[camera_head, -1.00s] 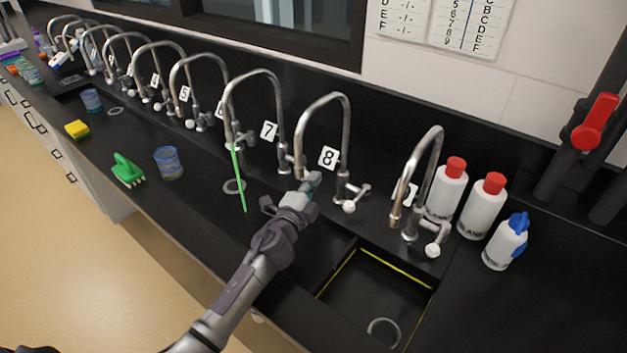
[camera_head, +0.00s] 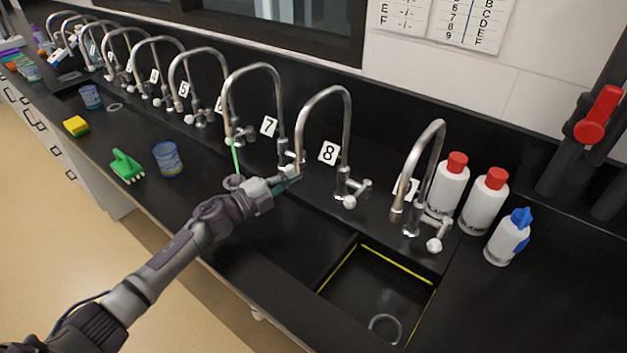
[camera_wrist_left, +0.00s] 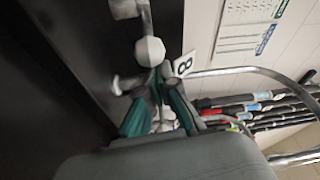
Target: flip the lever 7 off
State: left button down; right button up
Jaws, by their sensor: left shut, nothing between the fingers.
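Tap 7 (camera_head: 281,105) is a tall silver gooseneck, with its label 7 (camera_head: 269,126) on the backsplash just left of its base. Its small pale lever (camera_head: 291,157) is at the base. My left gripper (camera_head: 291,180) is shut and empty, just below and in front of that base; whether it touches the lever cannot be told. In the left wrist view its two green fingers (camera_wrist_left: 158,84) lie close together beside a white rounded knob (camera_wrist_left: 150,51). Which tap this knob belongs to is unclear. My right gripper is out of view.
Tap 8 (camera_head: 347,125) and its white knob (camera_head: 349,202) stand just right of my gripper. A sink (camera_head: 378,290), white bottles (camera_head: 449,185), a blue beaker (camera_head: 167,158) and a green brush (camera_head: 126,166) are around.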

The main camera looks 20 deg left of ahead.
pick_arm(q)
jog(key=shift+w+a+m+g+h+b, duration=0.15)
jog(key=shift+a+m+g+h+b, duration=1)
jog(key=shift+a+b, duration=0.45)
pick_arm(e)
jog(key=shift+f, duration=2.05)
pick_arm(q)
jog(key=shift+a, duration=0.1)
